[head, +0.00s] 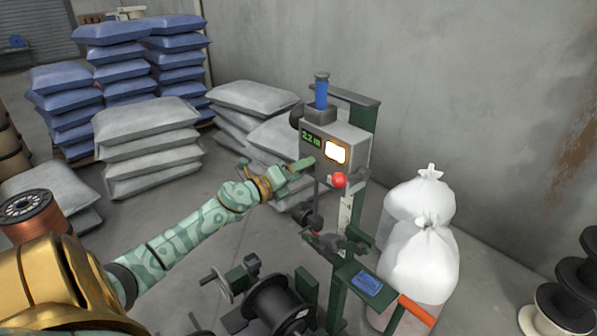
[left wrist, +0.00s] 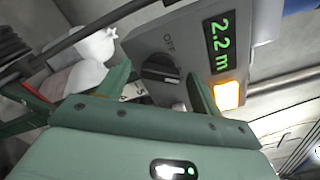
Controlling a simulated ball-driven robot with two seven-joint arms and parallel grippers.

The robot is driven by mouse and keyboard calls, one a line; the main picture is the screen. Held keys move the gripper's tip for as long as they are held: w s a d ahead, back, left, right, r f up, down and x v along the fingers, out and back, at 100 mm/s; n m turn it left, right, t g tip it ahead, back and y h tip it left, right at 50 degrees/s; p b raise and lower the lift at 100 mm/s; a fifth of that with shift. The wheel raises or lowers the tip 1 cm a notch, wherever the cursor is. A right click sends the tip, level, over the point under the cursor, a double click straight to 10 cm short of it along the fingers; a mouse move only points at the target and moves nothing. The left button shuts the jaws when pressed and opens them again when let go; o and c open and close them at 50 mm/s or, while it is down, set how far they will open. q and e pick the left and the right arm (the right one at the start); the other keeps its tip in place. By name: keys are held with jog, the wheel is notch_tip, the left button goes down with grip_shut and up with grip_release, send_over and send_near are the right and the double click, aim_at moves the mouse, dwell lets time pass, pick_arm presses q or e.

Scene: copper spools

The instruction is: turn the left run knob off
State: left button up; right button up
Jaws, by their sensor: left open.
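The grey control box (head: 348,142) stands on a green post. It has a green display reading 2.2 m (head: 311,137), a lit panel (head: 337,152) and a red button (head: 339,180). In the left wrist view a dark round knob (left wrist: 158,75) sits on the box face near the letters OFF; which way it points is hard to read. My left gripper (head: 300,166) reaches in front of the box. In the left wrist view its open fingers (left wrist: 161,82) stand either side of the knob with gaps. In the head view I cannot make out the knob. My right gripper is not in view.
A blue-handled part (head: 321,92) rises from the box top. Below are a winding machine with a black spool (head: 275,298) and an orange handle (head: 416,309). White sacks (head: 420,260) stand right of the post. Grey bags (head: 147,145) are stacked behind my arm.

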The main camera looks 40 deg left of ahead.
pick_arm(q)
jog(key=c, duration=1)
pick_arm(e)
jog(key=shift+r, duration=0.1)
pick_arm(q)
jog(key=shift+n+p, duration=4.95)
jog(key=shift+n, duration=1.95)
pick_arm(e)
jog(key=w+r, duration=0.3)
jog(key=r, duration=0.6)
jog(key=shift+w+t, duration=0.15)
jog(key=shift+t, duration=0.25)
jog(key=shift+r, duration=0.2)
pick_arm(q)
jog(key=o, duration=1)
